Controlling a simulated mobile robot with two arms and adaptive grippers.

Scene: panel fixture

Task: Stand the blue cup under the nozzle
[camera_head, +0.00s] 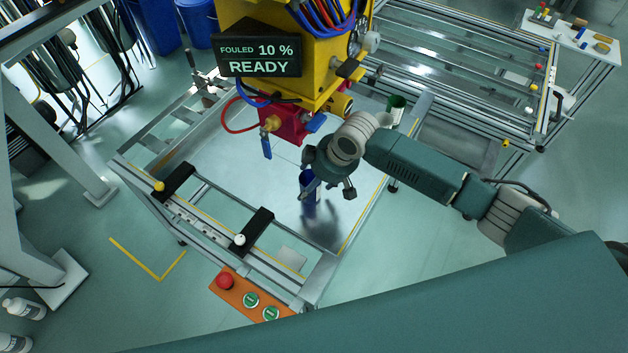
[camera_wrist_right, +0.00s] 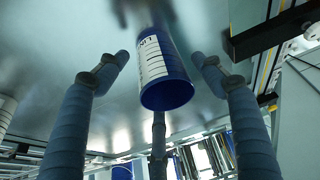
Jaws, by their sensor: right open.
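The blue cup (camera_head: 309,190) stands on the metal plate of the fixture, below and in front of the yellow machine. In the right wrist view the blue cup (camera_wrist_right: 166,75) shows a white label with scale marks. My right gripper (camera_head: 325,182) is at the cup, partly covering it. In the wrist view my open right gripper (camera_wrist_right: 163,62) has fingers on both sides of the cup with visible gaps, and a third finger below. A red block (camera_head: 287,122) with a brass fitting (camera_head: 271,123) and blue levers hangs under the machine; I cannot tell the nozzle's exact tip. My left gripper is out of view.
A dark green cup (camera_head: 396,104) stands behind my right wrist. Black crossbars (camera_head: 254,229) with ball knobs lie over the frame's front left. An orange button panel (camera_head: 250,298) is at the front. The machine's display (camera_head: 258,57) reads "FOULED 10 % READY".

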